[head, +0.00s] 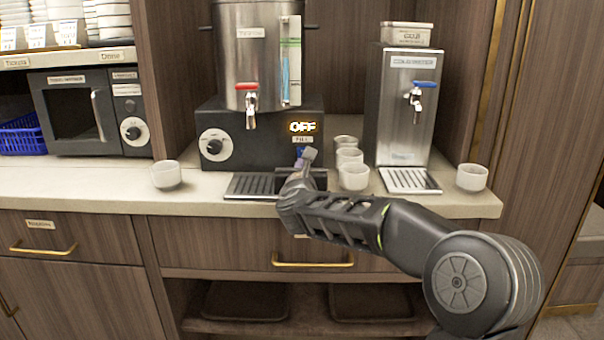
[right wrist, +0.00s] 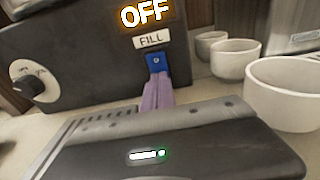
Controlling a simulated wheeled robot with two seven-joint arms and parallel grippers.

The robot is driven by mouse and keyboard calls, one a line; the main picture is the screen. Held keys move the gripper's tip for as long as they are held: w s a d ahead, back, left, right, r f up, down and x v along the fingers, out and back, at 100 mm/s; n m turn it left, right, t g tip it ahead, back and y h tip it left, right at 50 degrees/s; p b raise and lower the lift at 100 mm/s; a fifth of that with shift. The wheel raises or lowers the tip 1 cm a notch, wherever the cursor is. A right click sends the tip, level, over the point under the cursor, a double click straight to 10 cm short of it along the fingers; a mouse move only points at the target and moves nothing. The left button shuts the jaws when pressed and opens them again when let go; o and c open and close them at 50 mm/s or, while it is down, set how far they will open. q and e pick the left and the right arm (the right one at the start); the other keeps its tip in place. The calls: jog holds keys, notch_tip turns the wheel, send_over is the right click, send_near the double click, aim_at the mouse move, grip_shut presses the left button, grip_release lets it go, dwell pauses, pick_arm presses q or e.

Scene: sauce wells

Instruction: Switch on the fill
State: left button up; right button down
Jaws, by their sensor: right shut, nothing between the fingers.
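The water boiler (head: 262,130) stands on the counter with a black base and a steel tank. Its lit display (head: 303,127) reads OFF, also in the right wrist view (right wrist: 146,12). Below it is a FILL label (right wrist: 152,40) and a blue switch (right wrist: 155,63). My right gripper (head: 305,158) is in front of the base at the switch. In the right wrist view its shut, purplish fingers (right wrist: 158,94) reach up to just below the switch and overlap its lower edge; I cannot tell whether they touch it. My left gripper is out of view.
Several white cups (head: 354,176) stand just right of my right gripper. A drip tray (head: 254,185) lies before the boiler. A cold water dispenser (head: 405,110) stands further right. One cup (head: 166,175) stands at the left, and another cup (head: 471,177) at the right counter end.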

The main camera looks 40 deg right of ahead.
jog(key=shift+s+a+r, duration=0.1)
jog(key=shift+s, duration=0.05)
jog(key=v, duration=0.7)
jog(key=shift+s+a, duration=0.15)
dwell(0.5)
